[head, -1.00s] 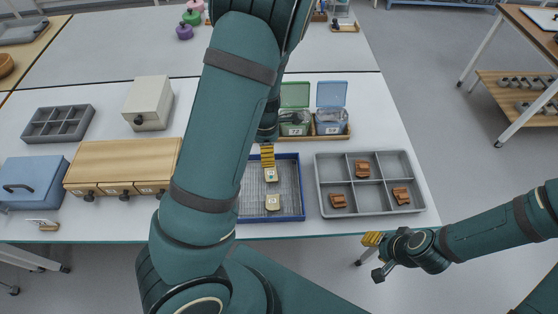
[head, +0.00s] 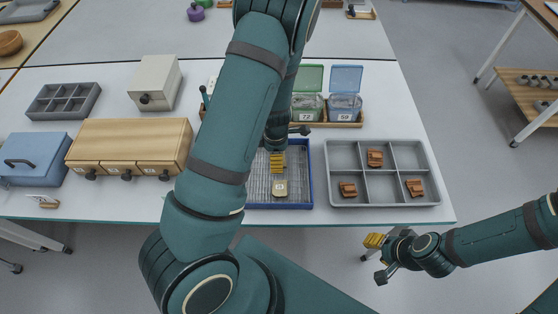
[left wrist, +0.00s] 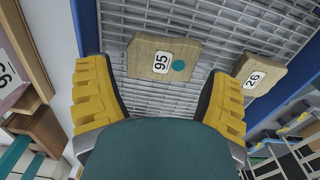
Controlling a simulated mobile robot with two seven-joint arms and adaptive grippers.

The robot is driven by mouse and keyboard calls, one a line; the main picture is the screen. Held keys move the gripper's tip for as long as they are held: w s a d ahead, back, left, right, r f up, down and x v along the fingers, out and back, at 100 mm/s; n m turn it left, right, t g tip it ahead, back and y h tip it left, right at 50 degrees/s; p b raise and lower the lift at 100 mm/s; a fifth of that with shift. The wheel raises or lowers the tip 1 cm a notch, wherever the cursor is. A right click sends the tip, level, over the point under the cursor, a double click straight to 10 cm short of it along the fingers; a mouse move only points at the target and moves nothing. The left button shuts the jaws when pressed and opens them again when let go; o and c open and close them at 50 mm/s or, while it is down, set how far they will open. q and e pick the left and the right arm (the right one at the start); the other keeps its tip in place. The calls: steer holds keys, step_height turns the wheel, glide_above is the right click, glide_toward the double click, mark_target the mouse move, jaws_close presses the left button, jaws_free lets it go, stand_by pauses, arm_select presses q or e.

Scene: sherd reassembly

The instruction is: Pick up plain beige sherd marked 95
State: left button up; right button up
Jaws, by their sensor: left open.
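The plain beige sherd marked 95 (left wrist: 163,59) lies on the mesh of the blue-rimmed tray (head: 310,180), with a teal dot beside its number. In the left wrist view it is between and just beyond my open left fingers, apart from both. In the head view my left gripper (head: 277,161) is over the tray and hides it. A second beige sherd, marked 26 (left wrist: 259,75), lies close beside the right finger in the wrist view; it also shows in the head view (head: 279,188). My right gripper (head: 375,241) hangs off the table's front edge, empty; its opening is unclear.
A grey compartment tray (head: 433,170) with brown sherds stands right of the blue-rimmed tray. Behind are a green-lidded box (head: 309,103) and a blue-lidded box (head: 345,103). A wooden drawer unit (head: 130,142) stands left. My left arm hides part of the table.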

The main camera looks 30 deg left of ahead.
arm_select(q)
step_height(320, 180, down, 2)
steer(key=shift+f, duration=0.1)
steer(key=c, duration=0.9)
steer(key=shift+o, duration=0.2)
steer(key=shift+r, duration=0.25)
